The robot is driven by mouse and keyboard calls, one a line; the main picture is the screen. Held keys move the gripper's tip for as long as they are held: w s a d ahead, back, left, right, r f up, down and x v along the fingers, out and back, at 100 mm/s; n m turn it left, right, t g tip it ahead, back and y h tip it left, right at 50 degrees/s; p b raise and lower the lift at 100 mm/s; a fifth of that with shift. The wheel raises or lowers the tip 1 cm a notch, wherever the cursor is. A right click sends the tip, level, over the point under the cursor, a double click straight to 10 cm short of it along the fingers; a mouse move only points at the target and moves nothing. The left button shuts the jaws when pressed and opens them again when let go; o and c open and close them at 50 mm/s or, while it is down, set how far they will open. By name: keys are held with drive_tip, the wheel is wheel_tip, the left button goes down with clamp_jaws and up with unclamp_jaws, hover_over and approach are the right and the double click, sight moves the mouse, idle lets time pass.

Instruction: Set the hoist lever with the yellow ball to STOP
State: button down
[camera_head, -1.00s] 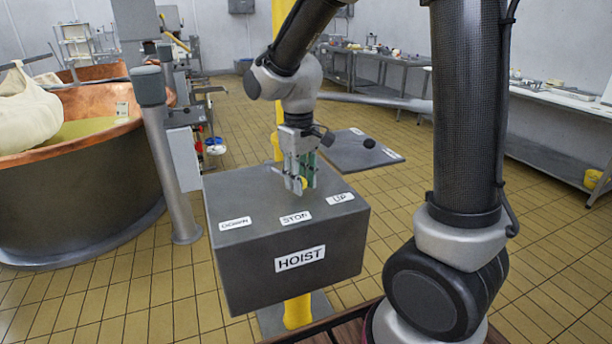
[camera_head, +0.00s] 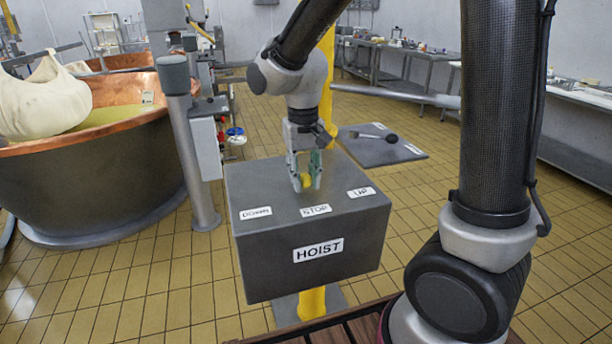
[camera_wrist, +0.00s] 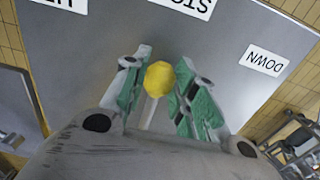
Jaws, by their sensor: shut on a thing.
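The yellow ball (camera_head: 306,181) of the hoist lever stands over the top of the grey HOIST box (camera_head: 256,184). It is roughly in line behind the STOP label (camera_head: 316,210), with the DOWN label (camera_head: 256,213) to the left and the UP label (camera_head: 361,192) to the right. My gripper (camera_head: 305,184) points down and is shut on the ball. In the wrist view the ball (camera_wrist: 159,78) sits between the green-padded fingers, and a pale stem (camera_wrist: 149,110) shows below it. The lever's foot is hidden.
A yellow post (camera_head: 313,301) carries the box. A copper vat (camera_head: 100,185) stands at the left, with a grey post (camera_head: 185,150) between it and the box. Behind right is another grey panel (camera_head: 375,153) with a black-knobbed lever. Tiled floor lies open at right.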

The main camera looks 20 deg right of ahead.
drive_tip(key=c, duration=1.1)
unclamp_jaws()
drive_tip(key=shift+c, duration=0.2)
wheel_tip(320, 180, up, 12)
drive_tip(key=shift+a, duration=0.15)
drive_tip(key=s+d+t, duration=0.4)
drive_tip(key=s+d, duration=1.3)
